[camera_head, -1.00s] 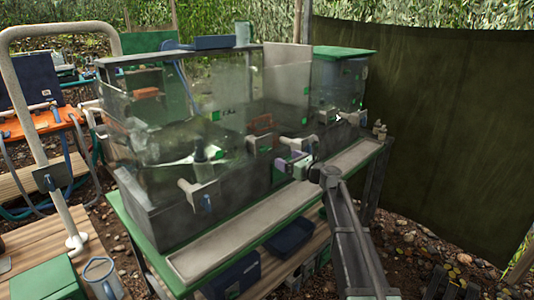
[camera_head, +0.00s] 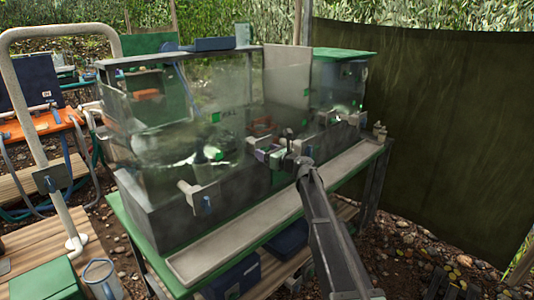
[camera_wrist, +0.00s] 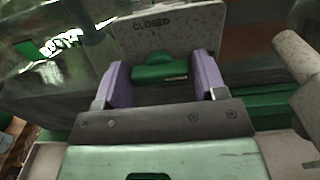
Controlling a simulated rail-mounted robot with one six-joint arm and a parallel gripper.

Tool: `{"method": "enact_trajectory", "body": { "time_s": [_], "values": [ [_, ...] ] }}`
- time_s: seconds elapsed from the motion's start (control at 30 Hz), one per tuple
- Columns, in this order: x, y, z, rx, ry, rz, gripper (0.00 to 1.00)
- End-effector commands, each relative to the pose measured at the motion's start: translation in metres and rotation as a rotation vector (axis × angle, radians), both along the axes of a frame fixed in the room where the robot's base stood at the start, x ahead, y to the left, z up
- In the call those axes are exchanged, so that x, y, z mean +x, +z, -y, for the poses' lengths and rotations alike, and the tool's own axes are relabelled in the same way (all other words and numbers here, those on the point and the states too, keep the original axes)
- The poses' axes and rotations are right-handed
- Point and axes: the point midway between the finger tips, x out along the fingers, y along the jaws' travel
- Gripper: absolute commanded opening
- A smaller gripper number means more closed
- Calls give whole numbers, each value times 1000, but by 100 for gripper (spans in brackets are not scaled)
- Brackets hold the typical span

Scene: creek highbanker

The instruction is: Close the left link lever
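My gripper (camera_head: 274,156) is at the front of the clear-walled tank unit (camera_head: 185,125), just above the pale front ledge. In the wrist view its two purple fingers (camera_wrist: 162,72) are spread apart, one on each side of a green handle (camera_wrist: 158,58). I cannot tell whether the fingers touch it. Behind the handle is a pale speckled plate (camera_wrist: 180,27) marked "CLOSED". The handle looks like the link lever, but nothing legible names it as the left one. The lever's pivot is hidden.
A pale cylinder (camera_wrist: 302,68) sticks out close to my right finger in the wrist view. Another plate with a pale peg (camera_head: 202,197) is on the tank's left front. The ledge (camera_head: 240,225) is clear. A dark tarp (camera_head: 440,120) hangs at right.

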Motion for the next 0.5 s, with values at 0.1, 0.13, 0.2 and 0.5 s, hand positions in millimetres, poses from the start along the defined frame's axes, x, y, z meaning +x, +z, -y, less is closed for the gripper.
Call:
{"method": "enact_trajectory", "body": {
  "time_s": [0.1, 0.13, 0.2, 0.5],
  "values": [
    [0, 0, 0, 0, 0, 0, 46],
    [0, 0, 0, 0, 0, 0, 42],
    [0, 0, 0, 0, 0, 0, 34],
    [0, 0, 0, -25, 0, 23, 34]
  ]
}}
